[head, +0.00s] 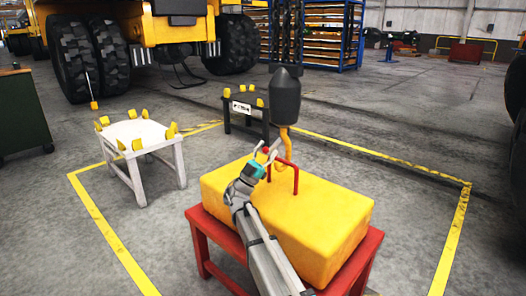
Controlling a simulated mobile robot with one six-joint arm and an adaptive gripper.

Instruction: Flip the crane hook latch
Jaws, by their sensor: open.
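The crane hook (286,145) is yellow and hangs below a dark grey hook block (286,97). It is at or just behind the red lifting bar (295,175) on top of the yellow casting (322,215). I cannot tell whether the hook passes under the bar. My gripper (264,150) is open just left of the hook, above the casting, with a small red part near its fingertips. The latch is too small to make out, and I cannot tell whether my gripper touches it. My arm partly hides the casting's left side.
The casting rests on a red stand (202,245). A white stand (135,130) with yellow corner blocks is at left, and a black stand (233,117) is behind. Yellow floor lines (103,225) surround the area. A large-wheeled truck (150,28) is at the back.

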